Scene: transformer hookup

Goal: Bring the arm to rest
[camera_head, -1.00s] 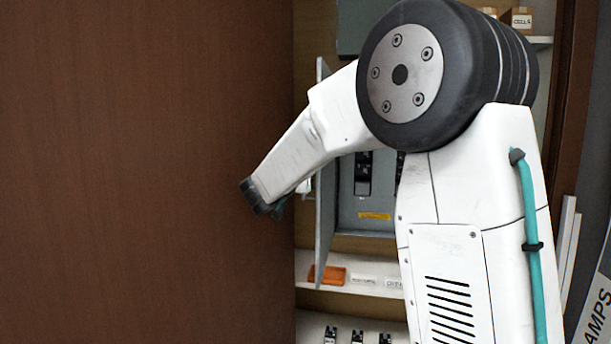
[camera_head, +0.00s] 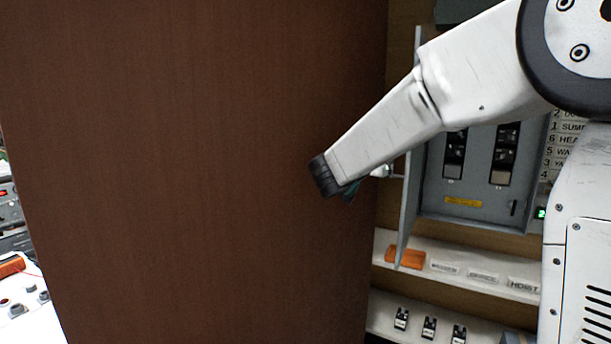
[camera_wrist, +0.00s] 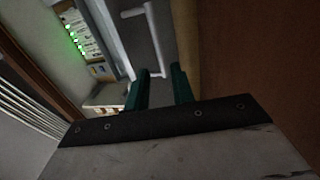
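My arm's forearm and dark wrist show in the head view, in front of a large brown panel and an open cabinet. A teal piece of my gripper (camera_head: 351,190) shows just below the wrist; the rest is hidden there. In the wrist view my gripper (camera_wrist: 161,82) has two teal fingers standing apart, with nothing visibly held between them. A pale bar handle (camera_wrist: 153,38) lies beyond the fingertips; whether it touches them is not clear. In the head view a small silver handle (camera_head: 384,171) sticks out from the edge-on grey box door (camera_head: 409,160), close to my wrist.
The brown panel (camera_head: 200,170) fills the left and middle. A grey breaker box (camera_head: 477,205) stands open at right. A shelf below holds an orange item (camera_head: 405,257) and labels, with several small breakers (camera_head: 429,327) lower down. A white bench (camera_head: 35,312) shows at far left.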

